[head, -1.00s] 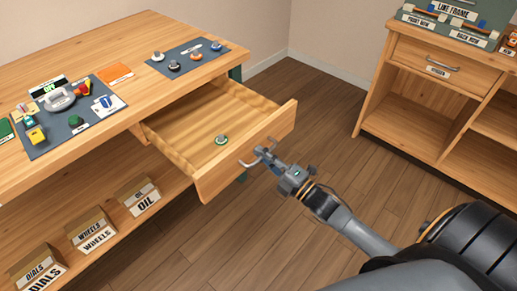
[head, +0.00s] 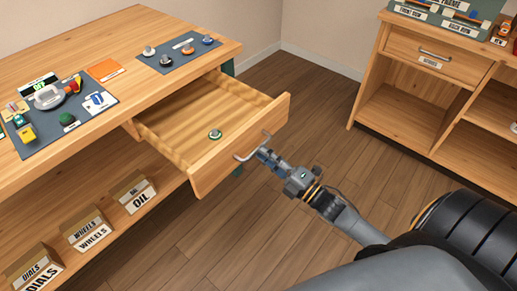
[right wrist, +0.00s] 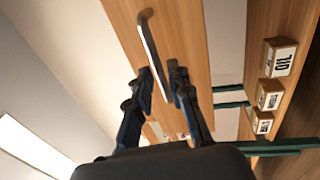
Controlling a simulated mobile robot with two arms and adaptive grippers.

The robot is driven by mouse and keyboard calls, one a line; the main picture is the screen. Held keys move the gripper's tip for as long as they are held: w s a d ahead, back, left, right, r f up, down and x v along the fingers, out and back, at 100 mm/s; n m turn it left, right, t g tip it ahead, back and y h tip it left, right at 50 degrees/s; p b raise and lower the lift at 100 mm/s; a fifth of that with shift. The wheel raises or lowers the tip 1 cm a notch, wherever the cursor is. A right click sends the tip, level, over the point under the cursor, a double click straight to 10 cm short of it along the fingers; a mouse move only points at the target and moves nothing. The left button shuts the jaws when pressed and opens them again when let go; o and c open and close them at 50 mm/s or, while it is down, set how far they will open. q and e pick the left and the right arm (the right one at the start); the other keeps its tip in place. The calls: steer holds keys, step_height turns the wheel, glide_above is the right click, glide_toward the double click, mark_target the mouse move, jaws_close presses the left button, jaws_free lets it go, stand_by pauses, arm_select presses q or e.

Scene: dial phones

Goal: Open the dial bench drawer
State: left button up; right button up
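The bench drawer (head: 240,145) is pulled well out of the wooden bench, showing its inside. A small green-and-white round part (head: 214,134) lies in it. Its metal bar handle (head: 243,158) is on the front panel and also shows in the right wrist view (right wrist: 149,42). My right gripper (head: 262,152) is at the handle, outside the drawer front. In the right wrist view its fingers (right wrist: 160,82) are apart, with the lower end of the handle showing in the gap; I cannot tell whether they touch it. My left gripper is not in view.
The bench top (head: 120,45) carries mats with dial parts and a phone-like item. Labelled boxes, including OIL (head: 136,192), stand on the shelf below. A wooden cabinet (head: 400,90) stands at the right. The floor (head: 310,110) between is clear.

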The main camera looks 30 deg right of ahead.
steer(key=v, duration=0.8)
steer(key=shift+s, duration=0.2)
steer(key=shift+f, duration=0.1)
steer(key=s+a+f+m+g+h, duration=0.1)
steer(key=s+f+m+g+h, duration=0.3)
steer(key=f, duration=0.6)
steer(key=a+f+m+g+h, duration=0.1)
steer(key=f+m+g, duration=0.2)
steer(key=f+m, duration=0.45)
steer(key=s+f+m+g+h, duration=0.2)
steer(key=f+m+g, duration=0.1)
steer(key=f, duration=0.8)
steer(key=s+a+f+m+g, duration=0.5)
steer(key=s+a+f+g, duration=0.15)
steer(key=s+f, duration=0.3)
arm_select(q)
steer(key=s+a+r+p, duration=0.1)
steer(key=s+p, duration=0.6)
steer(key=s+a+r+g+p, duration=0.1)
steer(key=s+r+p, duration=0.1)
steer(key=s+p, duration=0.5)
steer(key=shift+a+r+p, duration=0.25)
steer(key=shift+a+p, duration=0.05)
arm_select(e)
steer(key=s+d+r, duration=0.1)
steer(key=s+r, duration=0.1)
steer(key=s, duration=0.6)
steer(key=s+d+r+g, duration=0.1)
steer(key=s+r, duration=0.1)
steer(key=s, duration=0.6)
